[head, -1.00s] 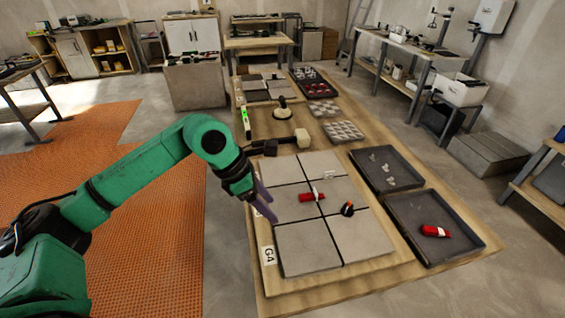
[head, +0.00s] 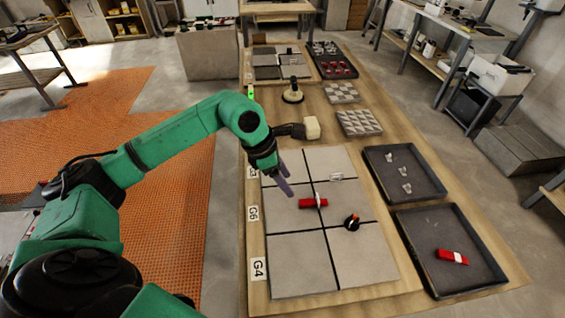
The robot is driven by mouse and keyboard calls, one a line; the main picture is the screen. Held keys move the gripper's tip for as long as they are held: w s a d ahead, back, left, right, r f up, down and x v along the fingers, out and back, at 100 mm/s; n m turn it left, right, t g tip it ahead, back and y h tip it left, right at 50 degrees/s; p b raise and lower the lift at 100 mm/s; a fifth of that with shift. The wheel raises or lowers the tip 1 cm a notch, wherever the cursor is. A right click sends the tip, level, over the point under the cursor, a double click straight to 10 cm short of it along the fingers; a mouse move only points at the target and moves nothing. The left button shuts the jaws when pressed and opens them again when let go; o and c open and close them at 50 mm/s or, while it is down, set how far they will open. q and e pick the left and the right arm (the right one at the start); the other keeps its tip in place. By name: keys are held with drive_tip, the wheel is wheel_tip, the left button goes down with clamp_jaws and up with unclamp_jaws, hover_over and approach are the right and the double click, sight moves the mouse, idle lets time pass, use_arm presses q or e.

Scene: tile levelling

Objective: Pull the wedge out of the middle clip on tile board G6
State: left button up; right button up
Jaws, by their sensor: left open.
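The tile board (head: 258,240) carries several grey tiles split by dark joints. Labels G4 and G6 (head: 253,213) stand on its left edge; a third label is partly hidden by my arm. A red wedge (head: 312,203) with a whitish clip part at its middle lies across the central joint. A clear clip (head: 336,177) stands on the joint farther back, and a black and orange knob (head: 352,222) stands to the right. My left gripper (head: 289,186) is open and empty, its purple fingers pointing down above the tile left of and behind the red wedge. My right gripper is out of view.
A dark tray (head: 404,208) at right holds a red and white piece (head: 452,257); the tray behind it (head: 375,172) holds clear clips. A mallet (head: 311,127) and a suction cup (head: 292,95) lie behind the board. The front tiles are clear.

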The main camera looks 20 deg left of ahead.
use_arm(q)
approach(302, 202)
drive_tip(key=shift+p+x, duration=0.4)
drive_tip(key=shift+x, duration=0.7)
drive_tip(key=x, duration=0.5)
drive_tip(key=shift+w+f+p, duration=0.1)
drive_tip(key=shift+p, duration=0.25)
drive_tip(key=shift+d+f, duration=0.1)
drive_tip(key=shift+f, duration=0.3)
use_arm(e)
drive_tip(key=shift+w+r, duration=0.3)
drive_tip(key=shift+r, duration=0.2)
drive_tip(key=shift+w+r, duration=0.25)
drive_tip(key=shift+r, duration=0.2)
use_arm(q)
drive_tip(key=c, duration=1)
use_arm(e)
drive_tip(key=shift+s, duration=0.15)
